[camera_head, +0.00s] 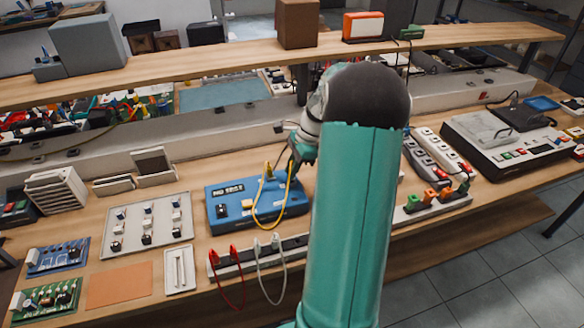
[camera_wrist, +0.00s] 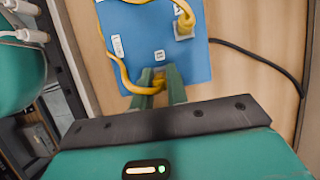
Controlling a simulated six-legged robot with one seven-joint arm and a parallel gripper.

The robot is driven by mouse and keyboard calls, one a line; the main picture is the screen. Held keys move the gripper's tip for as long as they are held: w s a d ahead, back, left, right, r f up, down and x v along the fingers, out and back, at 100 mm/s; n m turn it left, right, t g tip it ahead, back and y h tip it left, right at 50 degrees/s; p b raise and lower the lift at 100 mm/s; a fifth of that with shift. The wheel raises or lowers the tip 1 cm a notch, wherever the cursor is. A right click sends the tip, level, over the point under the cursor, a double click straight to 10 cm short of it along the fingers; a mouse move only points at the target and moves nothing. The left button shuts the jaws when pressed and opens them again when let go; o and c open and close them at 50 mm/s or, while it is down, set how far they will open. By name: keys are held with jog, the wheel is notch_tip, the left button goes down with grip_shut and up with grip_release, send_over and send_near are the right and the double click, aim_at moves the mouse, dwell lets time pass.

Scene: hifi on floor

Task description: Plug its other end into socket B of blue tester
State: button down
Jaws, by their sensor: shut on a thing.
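The blue tester (camera_head: 226,217) sits on the wooden bench, left of my arm; its blue top (camera_wrist: 138,48) fills the upper middle of the wrist view. A yellow cable (camera_head: 256,213) loops over it. One yellow plug (camera_wrist: 184,20) stands in a pale square socket on the tester. My gripper (camera_wrist: 159,86) is shut on the cable's other yellow end (camera_wrist: 151,88), near the tester's edge. In the head view my gripper (camera_head: 292,167) is over the tester's right part. The fingers hide the plug's tip, so I cannot tell whether it is seated. Small white labels are unreadable.
A power strip (camera_head: 240,258) with red and white cords lies in front of the tester. A grey panel with switches (camera_head: 145,225) stands to its left. A black cable (camera_wrist: 262,62) curves over the bench beside the tester. A raised wooden shelf (camera_head: 200,65) runs behind.

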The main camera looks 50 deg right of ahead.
jog(key=shift+f, duration=0.9)
dwell(2.4)
jog(key=c, duration=1.3)
grip_release()
jog(key=w+a+v, duration=0.1)
jog(key=v, duration=1.7)
jog(key=shift+a+r, duration=0.2)
jog(key=shift+r, duration=0.4)
